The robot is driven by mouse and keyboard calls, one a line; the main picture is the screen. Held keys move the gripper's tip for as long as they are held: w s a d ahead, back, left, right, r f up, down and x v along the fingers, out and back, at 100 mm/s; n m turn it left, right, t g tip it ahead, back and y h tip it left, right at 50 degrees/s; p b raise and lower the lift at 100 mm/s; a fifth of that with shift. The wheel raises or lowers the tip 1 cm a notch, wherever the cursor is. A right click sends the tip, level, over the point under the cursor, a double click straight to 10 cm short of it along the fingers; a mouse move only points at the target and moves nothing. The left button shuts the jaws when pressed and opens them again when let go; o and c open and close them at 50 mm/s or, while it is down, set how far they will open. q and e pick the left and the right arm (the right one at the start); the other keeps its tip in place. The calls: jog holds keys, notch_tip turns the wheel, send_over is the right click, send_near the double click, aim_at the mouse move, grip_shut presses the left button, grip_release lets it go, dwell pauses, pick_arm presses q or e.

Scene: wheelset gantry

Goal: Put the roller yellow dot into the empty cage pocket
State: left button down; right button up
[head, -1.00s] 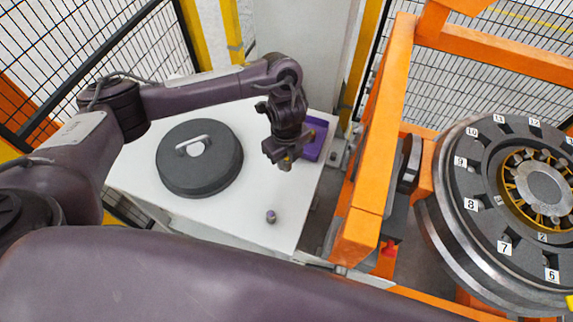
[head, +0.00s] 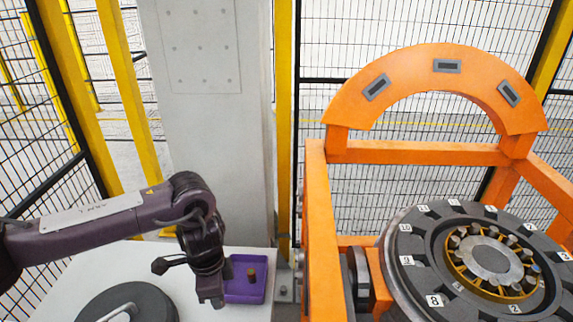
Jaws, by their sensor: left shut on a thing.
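My left gripper (head: 217,303) points down over the white table, just left of the purple tray. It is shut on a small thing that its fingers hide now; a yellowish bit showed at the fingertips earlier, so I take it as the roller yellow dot. The yellow cage (head: 456,273) sits inside the dark numbered ring at right, with several grey rollers around a grey hub. One roller there has a blue dot (head: 535,268). I cannot tell which pocket is empty. My right gripper is out of view.
The purple tray (head: 233,292) holds a brown-topped roller (head: 251,274). A dark round lid with a pale handle (head: 120,312) lies on the white table (head: 75,280). The orange gantry frame (head: 316,220) with its arch (head: 345,110) stands between the table and ring and behind the ring.

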pick_arm(q)
jog(key=a+n+b, duration=0.1)
jog(key=n+b, duration=0.1)
jog(key=n, duration=0.3)
jog(key=a+r+n+b, duration=0.1)
jog(key=n+b, duration=0.2)
jog(key=n, duration=0.2)
jog(key=s+a+n+b, duration=0.1)
jog(key=n+b, duration=0.1)
jog(key=n, duration=0.3)
jog(key=shift+a+r, duration=0.15)
jog(key=shift+a, duration=0.2)
jog(key=shift+w, duration=0.1)
